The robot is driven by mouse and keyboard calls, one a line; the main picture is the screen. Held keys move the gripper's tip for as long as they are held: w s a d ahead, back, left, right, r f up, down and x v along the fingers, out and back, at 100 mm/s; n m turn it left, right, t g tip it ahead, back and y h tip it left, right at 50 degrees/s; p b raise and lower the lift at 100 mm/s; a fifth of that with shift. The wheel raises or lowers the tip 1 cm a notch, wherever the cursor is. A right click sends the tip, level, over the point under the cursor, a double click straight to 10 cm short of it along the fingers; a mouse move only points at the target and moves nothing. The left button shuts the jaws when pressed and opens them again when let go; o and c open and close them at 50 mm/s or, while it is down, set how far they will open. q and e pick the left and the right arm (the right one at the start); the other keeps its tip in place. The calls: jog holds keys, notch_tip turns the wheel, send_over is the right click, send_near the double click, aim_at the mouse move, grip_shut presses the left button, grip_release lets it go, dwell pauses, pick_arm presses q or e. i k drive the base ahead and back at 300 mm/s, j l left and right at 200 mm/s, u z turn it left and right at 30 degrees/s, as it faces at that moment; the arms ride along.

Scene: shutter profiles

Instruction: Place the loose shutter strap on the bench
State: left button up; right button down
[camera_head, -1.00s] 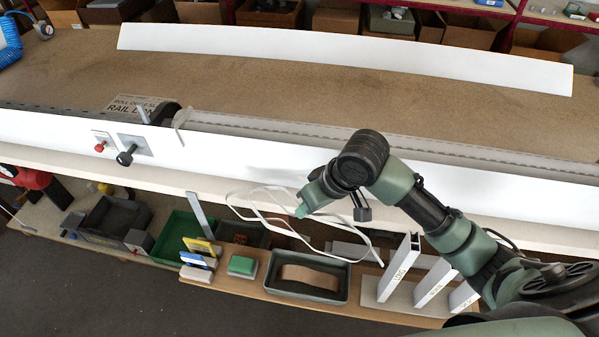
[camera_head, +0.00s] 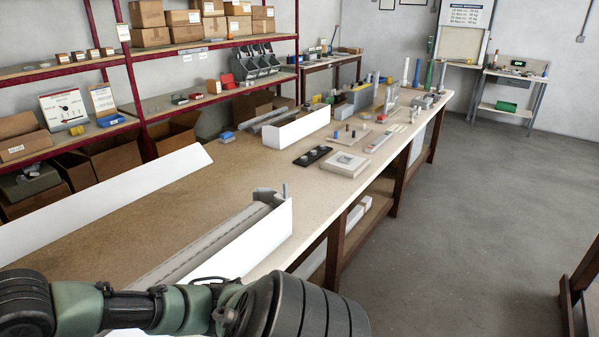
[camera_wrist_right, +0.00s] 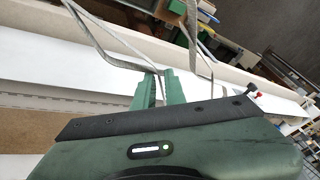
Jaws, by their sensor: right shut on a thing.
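The loose shutter strap (camera_wrist_right: 118,62) is a thin pale grey band. In the right wrist view it hangs in loops on both sides of my right gripper (camera_wrist_right: 163,84). The green fingers of that gripper are shut on the strap. The bench (camera_head: 150,222) has a brown top and runs away to the upper right in the head view. The strap does not show in the head view, where only part of my arm crosses the lower left. My left gripper is not in view.
A long white profile (camera_head: 95,205) lies along the bench's back. A white-faced box section (camera_head: 245,245) lies along the front. Further along are a shorter white profile (camera_head: 297,128), a black tray (camera_head: 312,155) and a square pale block (camera_head: 344,164). Brown bench top between the profiles is clear.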

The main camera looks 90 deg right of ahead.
aim_at(301, 200)
jog(key=k+l+z, duration=0.15)
jog(key=l+z, duration=0.25)
jog(key=l, duration=0.7)
jog(key=l+z, duration=0.4)
jog(key=l, duration=0.7)
jog(key=i+l+z, duration=0.1)
jog(key=l+z, duration=0.3)
jog(key=l, duration=0.7)
jog(key=i+j, duration=0.3)
jog(key=j, duration=0.25)
